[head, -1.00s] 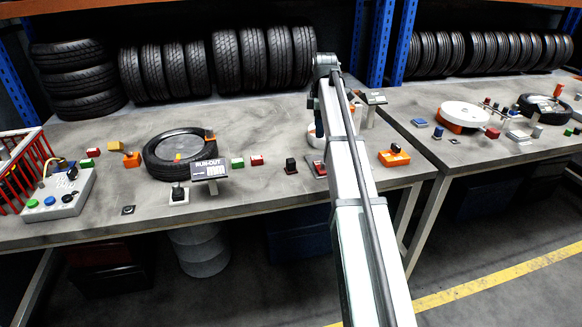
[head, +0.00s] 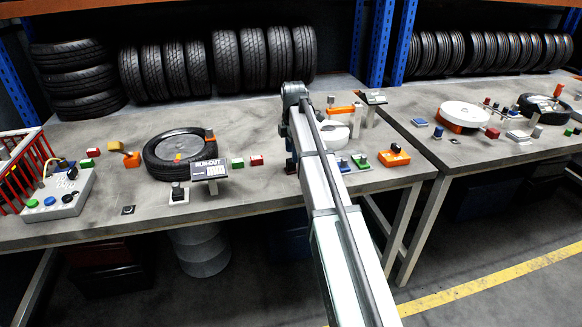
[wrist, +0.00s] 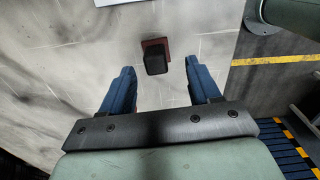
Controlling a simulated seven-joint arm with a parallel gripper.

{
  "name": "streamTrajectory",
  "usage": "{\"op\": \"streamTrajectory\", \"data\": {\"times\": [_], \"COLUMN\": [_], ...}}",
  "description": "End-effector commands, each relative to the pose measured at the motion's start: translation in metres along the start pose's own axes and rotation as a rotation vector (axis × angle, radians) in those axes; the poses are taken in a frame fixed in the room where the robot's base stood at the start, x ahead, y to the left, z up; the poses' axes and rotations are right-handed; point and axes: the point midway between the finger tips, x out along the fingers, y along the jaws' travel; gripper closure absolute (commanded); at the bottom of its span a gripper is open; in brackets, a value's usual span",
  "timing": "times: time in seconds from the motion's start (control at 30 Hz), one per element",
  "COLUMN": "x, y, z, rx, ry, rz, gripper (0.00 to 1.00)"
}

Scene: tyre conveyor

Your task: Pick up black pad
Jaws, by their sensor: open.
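A small black block (wrist: 155,63), which looks like the black pad, sits on a dark red base (wrist: 152,43) on the bench in the wrist view. My gripper (wrist: 159,66) is open and empty, with its two blue fingers apart. The block shows in the gap between the fingers, slightly beyond the fingertips. Its height below them is hard to tell. In the head view my arm hides my gripper and most of the bench around the block.
A run-out sign (head: 208,170) and a tyre (head: 160,168) stand to the left on the bench. The bench front is mostly clear.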

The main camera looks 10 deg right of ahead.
Motion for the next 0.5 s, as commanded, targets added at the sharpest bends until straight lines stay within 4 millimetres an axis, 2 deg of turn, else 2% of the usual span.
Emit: {"op": "streamTrajectory", "data": {"times": [0.27,0.5], "x": [0.011,0.037], "y": [0.001,0.007], "z": [-0.001,-0.005], "rx": [0.000,0.000], "ry": [0.000,0.000], "rz": [0.000,-0.001], "gripper": [0.38,0.38]}}
